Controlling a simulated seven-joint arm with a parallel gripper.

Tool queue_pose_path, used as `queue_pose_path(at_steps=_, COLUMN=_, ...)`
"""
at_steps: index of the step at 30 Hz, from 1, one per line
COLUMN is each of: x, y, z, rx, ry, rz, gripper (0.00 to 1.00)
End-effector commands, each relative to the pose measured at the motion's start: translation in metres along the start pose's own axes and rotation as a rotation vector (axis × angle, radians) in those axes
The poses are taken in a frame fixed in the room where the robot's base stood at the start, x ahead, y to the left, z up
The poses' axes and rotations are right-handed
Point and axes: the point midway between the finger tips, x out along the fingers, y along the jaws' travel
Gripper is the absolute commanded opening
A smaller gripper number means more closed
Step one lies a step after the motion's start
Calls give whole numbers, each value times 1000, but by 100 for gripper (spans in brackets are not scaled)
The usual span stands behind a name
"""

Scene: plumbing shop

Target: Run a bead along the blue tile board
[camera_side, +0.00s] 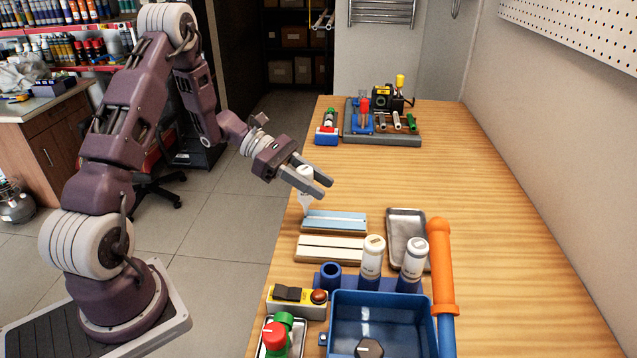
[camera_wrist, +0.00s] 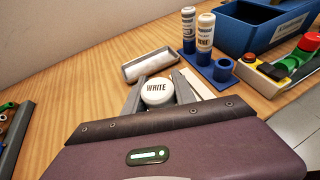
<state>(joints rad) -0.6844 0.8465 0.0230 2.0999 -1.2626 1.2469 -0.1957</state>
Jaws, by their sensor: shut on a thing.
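My gripper (camera_side: 326,189) is shut on a white bottle (camera_side: 304,199), held upright with its nozzle pointing down. In the wrist view the bottle's round top (camera_wrist: 157,91) reads WHITE between my fingers. The blue tile board (camera_side: 335,222) lies flat on the bench, with a pale line along its length. The nozzle tip is at or just above the board's left end; I cannot tell whether it touches. I cannot tell whether the pale line is a bare seam or a bead. In the wrist view my gripper and the bottle hide the blue board.
A cream tile board (camera_side: 330,249) with a dark seam lies nearer. A metal tray (camera_side: 407,238) is to the right. Two bottles (camera_side: 373,256) (camera_side: 413,258) stand in a blue holder beside an empty socket (camera_side: 331,275). A switch box (camera_side: 297,300), blue bin (camera_side: 383,298) and orange-topped pipe (camera_side: 441,265) are near.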

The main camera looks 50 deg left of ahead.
Motion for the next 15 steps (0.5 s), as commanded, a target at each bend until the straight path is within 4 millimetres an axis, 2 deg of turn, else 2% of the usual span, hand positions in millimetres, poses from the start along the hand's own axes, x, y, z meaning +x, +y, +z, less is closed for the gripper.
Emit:
queue_pose_path(at_steps=4, x=-2, y=0, z=4, rx=2, ry=0, rz=1, gripper=9)
queue_pose_path(at_steps=15, x=-17, y=0, z=40, rx=3, ry=0, rz=1, gripper=9)
